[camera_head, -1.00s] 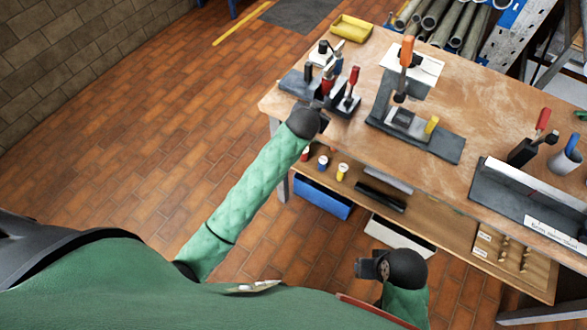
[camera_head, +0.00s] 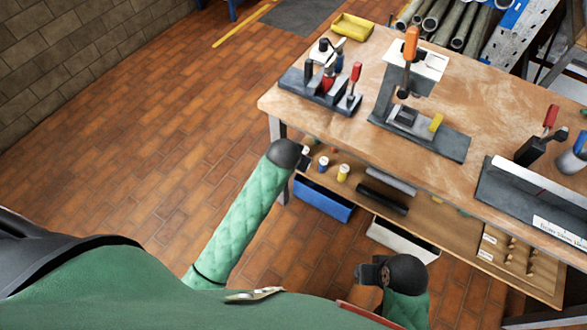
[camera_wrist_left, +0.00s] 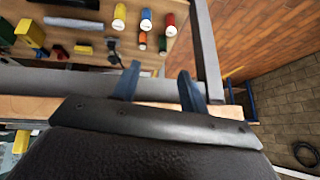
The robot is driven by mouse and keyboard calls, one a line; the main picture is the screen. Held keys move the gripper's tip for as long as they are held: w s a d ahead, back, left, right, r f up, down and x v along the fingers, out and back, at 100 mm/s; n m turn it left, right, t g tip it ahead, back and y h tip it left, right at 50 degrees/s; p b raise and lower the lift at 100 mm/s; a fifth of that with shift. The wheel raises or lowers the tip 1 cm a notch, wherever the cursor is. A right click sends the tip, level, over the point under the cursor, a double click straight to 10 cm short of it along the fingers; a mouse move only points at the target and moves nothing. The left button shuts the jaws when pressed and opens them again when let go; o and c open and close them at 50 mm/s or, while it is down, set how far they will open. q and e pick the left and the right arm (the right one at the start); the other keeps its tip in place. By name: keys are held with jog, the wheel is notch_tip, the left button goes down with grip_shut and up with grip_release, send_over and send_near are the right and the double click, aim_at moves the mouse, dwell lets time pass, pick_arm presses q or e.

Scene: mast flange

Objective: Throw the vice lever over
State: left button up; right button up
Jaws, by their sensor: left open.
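An orange-handled lever (camera_head: 411,45) stands roughly upright on a dark base plate (camera_head: 450,146) on the workbench. Beside its foot is a grey vice-like block (camera_head: 412,120) with a yellow piece (camera_head: 436,122) at its right end. Left of it, several smaller levers stand on another dark base, one with a red handle (camera_head: 356,72). I cannot tell for certain which is the vice lever. My left gripper (camera_wrist_left: 158,85) is open and empty; in the head view my arm ends in front of the bench's left side. My right gripper (camera_head: 368,271) is low in front of the bench, its fingers unclear.
The wooden benchtop (camera_head: 490,95) has a yellow tray (camera_head: 352,27) at the back left. Below are a shelf with small coloured cylinders (camera_head: 343,172) and a blue bin (camera_head: 323,200). A long dark fixture (camera_head: 520,195) lies at the right. The floor at left is clear.

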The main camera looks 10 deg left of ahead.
pick_arm(q)
jog(key=shift+s+a+f+g+b, duration=0.15)
jog(key=shift+s+f, duration=0.45)
jog(key=shift+s, duration=0.05)
jog(key=shift+s+a+f+g+b, duration=0.1)
jog(key=shift+s+f+g+b, duration=0.05)
jog(key=shift+s+f, duration=0.45)
jog(key=shift+r, duration=0.1)
